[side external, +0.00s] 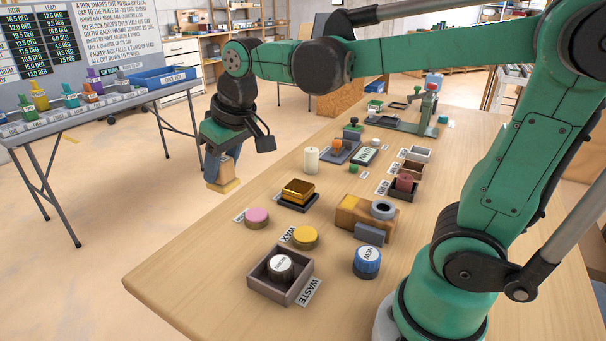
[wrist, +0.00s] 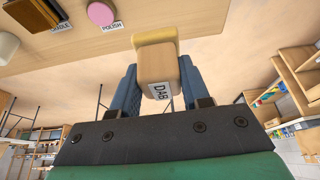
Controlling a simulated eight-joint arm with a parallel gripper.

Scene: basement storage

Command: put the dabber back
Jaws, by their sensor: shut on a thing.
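The dabber (side external: 226,170) is a pale wooden block with a yellowish pad at its lower end. My gripper (side external: 212,165) is shut on it, pointing down. In the side view, they hang just outside the workbench's left edge, with floor behind them. In the wrist view, the dabber (wrist: 155,68) sits between both blue fingers and carries a "DAB" label (wrist: 160,91). Its pad overlaps the bench edge in that picture and touches nothing visible. I cannot pick out an empty place marked for the dabber.
On the workbench (side external: 190,270) stand a pink polish disc (side external: 257,217), a yellow wax tin (side external: 305,237), a gold block (side external: 298,190), a white candle (side external: 311,160) and a waste tray (side external: 266,290). The bench's front left is clear.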

